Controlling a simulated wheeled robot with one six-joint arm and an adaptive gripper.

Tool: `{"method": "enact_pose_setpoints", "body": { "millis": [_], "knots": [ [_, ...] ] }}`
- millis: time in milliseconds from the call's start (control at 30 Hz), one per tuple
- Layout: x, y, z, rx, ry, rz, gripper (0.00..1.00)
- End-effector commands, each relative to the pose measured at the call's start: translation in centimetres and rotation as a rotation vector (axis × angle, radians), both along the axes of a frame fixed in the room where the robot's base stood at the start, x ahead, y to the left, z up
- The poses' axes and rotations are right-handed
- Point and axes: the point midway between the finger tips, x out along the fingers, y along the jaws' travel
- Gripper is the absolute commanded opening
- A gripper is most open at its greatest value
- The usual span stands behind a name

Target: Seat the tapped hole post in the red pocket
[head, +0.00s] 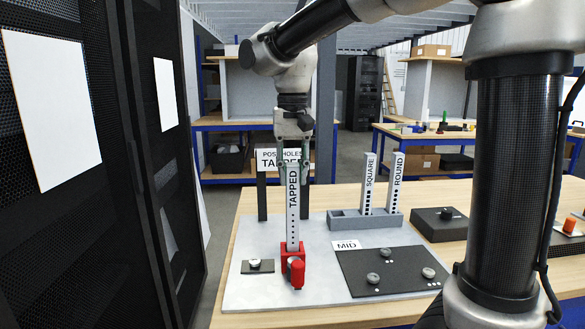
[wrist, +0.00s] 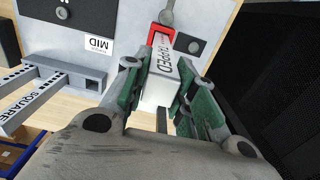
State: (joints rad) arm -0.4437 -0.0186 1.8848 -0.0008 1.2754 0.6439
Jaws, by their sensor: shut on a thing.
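The tapped hole post (head: 293,212), a pale upright bar marked TAPPED with a row of holes, stands roughly vertical. My gripper (head: 293,160) is shut on its top end from above. The post's lower end meets the red pocket (head: 284,258), which has a red knob (head: 297,273) at its front. I cannot tell how deep the end sits in it. In the wrist view, the green finger pads of my gripper (wrist: 162,88) flank the post (wrist: 160,90), and the red pocket (wrist: 152,35) shows at its far end.
The SQUARE post (head: 368,185) and ROUND post (head: 395,185) stand in a grey holder (head: 350,221) to the right. A dark MID plate (head: 350,284) with knobs lies in front. A POST HOLES sign (head: 266,154) stands behind; a dark rack (head: 150,200) is left.

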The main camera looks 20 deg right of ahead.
Motion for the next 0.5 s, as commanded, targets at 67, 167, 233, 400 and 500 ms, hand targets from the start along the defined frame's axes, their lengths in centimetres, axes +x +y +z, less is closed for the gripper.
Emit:
{"method": "enact_pose_setpoints", "body": {
  "millis": [67,167,233,400,500],
  "knots": [
    [0.0,0.0,-0.2,0.0,0.0,0.0,0.0],
    [0.0,0.0,-0.4,0.0,0.0,0.0,0.0],
    [0.0,0.0,-0.6,0.0,0.0,0.0,0.0],
    [0.0,0.0,-1.1,0.0,0.0,0.0,0.0],
    [0.0,0.0,-1.3,0.0,0.0,0.0,0.0]
  ]
}}
